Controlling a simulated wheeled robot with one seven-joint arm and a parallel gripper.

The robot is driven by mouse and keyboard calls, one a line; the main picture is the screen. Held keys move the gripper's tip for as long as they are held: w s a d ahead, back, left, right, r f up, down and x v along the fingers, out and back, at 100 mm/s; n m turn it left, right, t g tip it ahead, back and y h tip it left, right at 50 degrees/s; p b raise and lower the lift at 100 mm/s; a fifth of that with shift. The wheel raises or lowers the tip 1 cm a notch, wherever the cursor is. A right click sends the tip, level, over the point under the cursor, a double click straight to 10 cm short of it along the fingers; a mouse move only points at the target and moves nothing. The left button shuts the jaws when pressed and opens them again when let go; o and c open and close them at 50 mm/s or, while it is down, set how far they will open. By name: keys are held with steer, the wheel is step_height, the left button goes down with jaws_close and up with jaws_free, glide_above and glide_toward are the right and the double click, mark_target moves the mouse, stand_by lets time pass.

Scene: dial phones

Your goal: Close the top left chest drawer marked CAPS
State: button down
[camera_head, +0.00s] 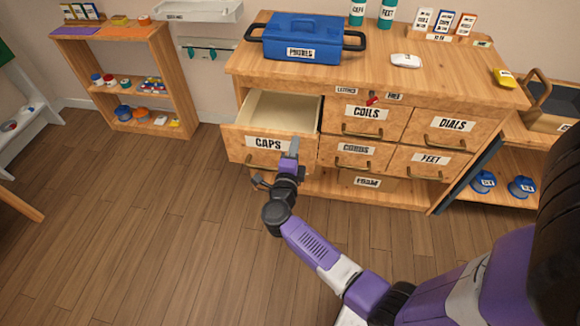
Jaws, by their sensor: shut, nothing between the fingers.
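The drawer marked CAPS (240,141) is at the top left of the wooden chest (415,193). It is pulled out, and its pale inside (283,112) looks empty where it shows. My gripper (293,146) is shut and empty. In the picture it overlaps the right part of the CAPS drawer front, beside the label. I cannot tell whether the fingertips touch the front. The drawer's handle is partly hidden by my gripper and wrist.
The COILS (385,113), CORDS (376,151), DIALS (472,125) and FEET (452,160) drawers look shut. A blue PHONES box (300,30) stands on the chest top. A low shelf (160,70) stands at the left. The floor in front is clear.

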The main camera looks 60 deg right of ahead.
steer(key=b+x, duration=0.4)
steer(key=x, duration=1.2)
steer(key=shift+d, duration=0.4)
steer(key=shift+w+a+f, duration=0.1)
